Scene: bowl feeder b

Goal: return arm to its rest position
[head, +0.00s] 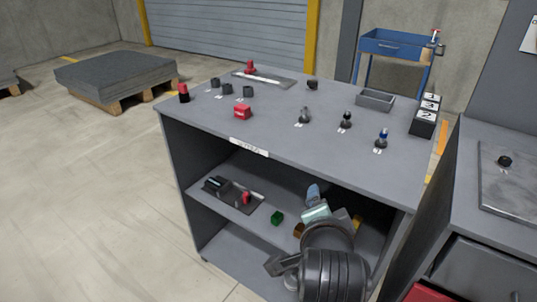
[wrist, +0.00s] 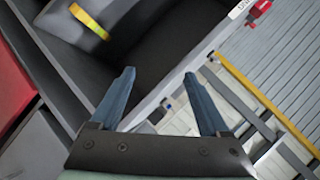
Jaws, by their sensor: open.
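My gripper (head: 314,196) is in front of the workbench's open shelf side, low down and below the tabletop, with my dark arm links just in front of it. In the wrist view, my gripper (wrist: 160,74) shows two blue fingers spread apart with nothing between them. The fingers point past the dark shelf opening and the bench edge. In the head view the fingers are small and partly merge with the shelf behind, so their exact gap to the bench cannot be told.
The grey workbench (head: 290,142) carries a red block (head: 242,112), several small dark parts and a grey tray (head: 375,100). Its shelf holds a green block (head: 277,218) and a dark plate (head: 225,195). A second grey bench (head: 480,150) stands close on the right.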

